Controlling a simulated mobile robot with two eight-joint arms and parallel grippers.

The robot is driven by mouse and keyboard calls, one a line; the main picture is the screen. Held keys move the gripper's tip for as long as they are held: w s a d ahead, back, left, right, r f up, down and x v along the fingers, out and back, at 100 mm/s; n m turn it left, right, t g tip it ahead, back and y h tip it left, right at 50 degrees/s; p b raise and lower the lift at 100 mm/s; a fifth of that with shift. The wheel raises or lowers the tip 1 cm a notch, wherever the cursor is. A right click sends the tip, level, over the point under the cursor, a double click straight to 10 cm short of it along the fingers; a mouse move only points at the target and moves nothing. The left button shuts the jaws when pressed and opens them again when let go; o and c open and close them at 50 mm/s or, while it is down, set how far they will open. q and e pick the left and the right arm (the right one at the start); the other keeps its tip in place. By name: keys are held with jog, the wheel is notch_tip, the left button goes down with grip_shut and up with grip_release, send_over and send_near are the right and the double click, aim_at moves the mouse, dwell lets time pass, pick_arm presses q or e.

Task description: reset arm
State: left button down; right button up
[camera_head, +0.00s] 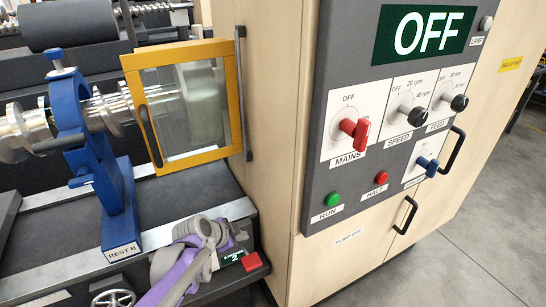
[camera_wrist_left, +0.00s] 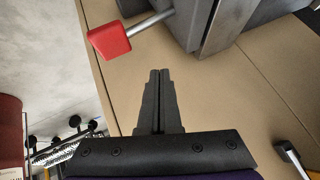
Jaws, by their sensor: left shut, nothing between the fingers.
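My left arm (camera_head: 187,268), grey and purple, comes in at the bottom of the head view and reaches up beside the lathe bed. Its fingertips cannot be made out there. In the left wrist view my left gripper (camera_wrist_left: 159,88) shows black fingers shut together with nothing between them. They point towards a tan panel (camera_wrist_left: 235,85). A red block on a metal rod (camera_wrist_left: 110,40) is beyond the fingers, up and left, apart from them. My right gripper is in neither view.
A tan cabinet (camera_head: 268,110) carries a grey control panel (camera_head: 335,185) with an OFF display, a red MAINS knob (camera_head: 354,130) and other knobs. A blue rest (camera_head: 110,170) and yellow-framed guard (camera_head: 190,105) stand left. Clear floor (camera_head: 470,250) is at right.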

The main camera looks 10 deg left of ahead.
pick_arm(q)
jog(key=s+a+r+n+g+y+p, duration=0.1)
jog(key=s+n, duration=0.5)
jog(key=s, duration=0.7)
jog(key=s+a+r+n+y+p, duration=0.1)
jog(key=s+r+n+p, duration=0.3)
jog(key=s, duration=0.9)
jog(key=shift+s+n+g+y, duration=0.15)
jog(key=shift+n+g+y, duration=0.25)
jog(key=shift+n+y, duration=0.65)
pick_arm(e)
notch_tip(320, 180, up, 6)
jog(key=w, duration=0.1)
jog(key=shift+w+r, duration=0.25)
pick_arm(q)
jog(key=shift+r, duration=0.1)
